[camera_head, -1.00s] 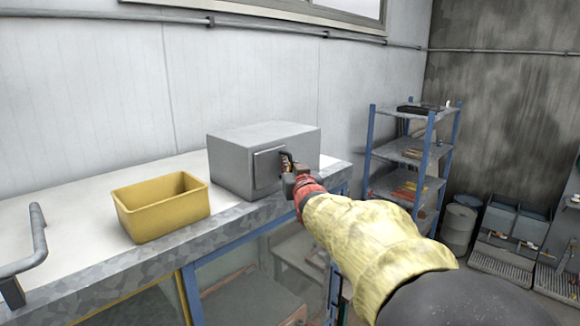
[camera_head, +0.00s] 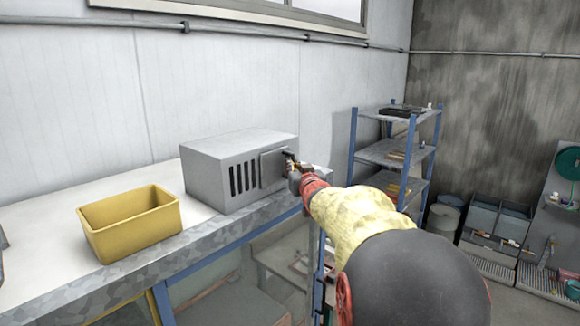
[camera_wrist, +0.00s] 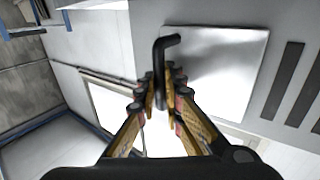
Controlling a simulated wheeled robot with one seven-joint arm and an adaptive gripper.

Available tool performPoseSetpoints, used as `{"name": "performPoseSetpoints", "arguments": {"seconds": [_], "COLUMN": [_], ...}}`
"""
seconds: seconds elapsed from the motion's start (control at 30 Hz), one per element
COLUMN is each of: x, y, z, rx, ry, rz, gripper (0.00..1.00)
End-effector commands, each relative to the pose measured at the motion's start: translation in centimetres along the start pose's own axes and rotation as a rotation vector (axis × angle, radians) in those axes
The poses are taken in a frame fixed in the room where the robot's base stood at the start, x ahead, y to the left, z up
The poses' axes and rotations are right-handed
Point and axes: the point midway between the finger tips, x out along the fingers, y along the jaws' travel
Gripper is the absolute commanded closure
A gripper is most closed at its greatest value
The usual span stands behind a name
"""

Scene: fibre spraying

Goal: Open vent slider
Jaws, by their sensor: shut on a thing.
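A grey metal box (camera_head: 207,165) stands on the bench, with several dark vertical vent slots (camera_head: 243,179) showing on its front. The vent slider, a flat plate (camera_head: 272,167), sits to the right of the slots. In the wrist view the slider plate (camera_wrist: 225,65) is light and shiny, with dark slots beside it on the right. My gripper (camera_head: 295,170) is at the slider's dark bent handle (camera_head: 289,154). In the wrist view my gripper (camera_wrist: 160,95) is closed around the handle (camera_wrist: 160,58), whose bent tip sticks out beyond the fingers.
A yellow bin (camera_head: 130,225) stands left of the box on the bench (camera_head: 60,225). A blue-framed shelf (camera_head: 395,155) stands to the right, with a drum (camera_head: 443,218) and racks beyond it. A wall is behind the box.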

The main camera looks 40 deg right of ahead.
Motion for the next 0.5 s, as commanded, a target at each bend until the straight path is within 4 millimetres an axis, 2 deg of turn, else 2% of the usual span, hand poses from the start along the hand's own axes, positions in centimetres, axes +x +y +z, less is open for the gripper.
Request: {"name": "performPoseSetpoints", "arguments": {"seconds": [0.13, 0.17, 0.23, 0.5], "x": [-0.02, -0.02, -0.03, -0.04], "y": [-0.04, -0.04, -0.04, -0.05], "z": [0.06, 0.05, 0.06, 0.06], "rx": [0.0, 0.0, 0.0, 0.0], "ry": [-0.001, -0.001, -0.001, -0.001], "rz": [0.0, 0.0, 0.0, 0.0], "gripper": [1.0, 0.89, 0.85, 0.85]}}
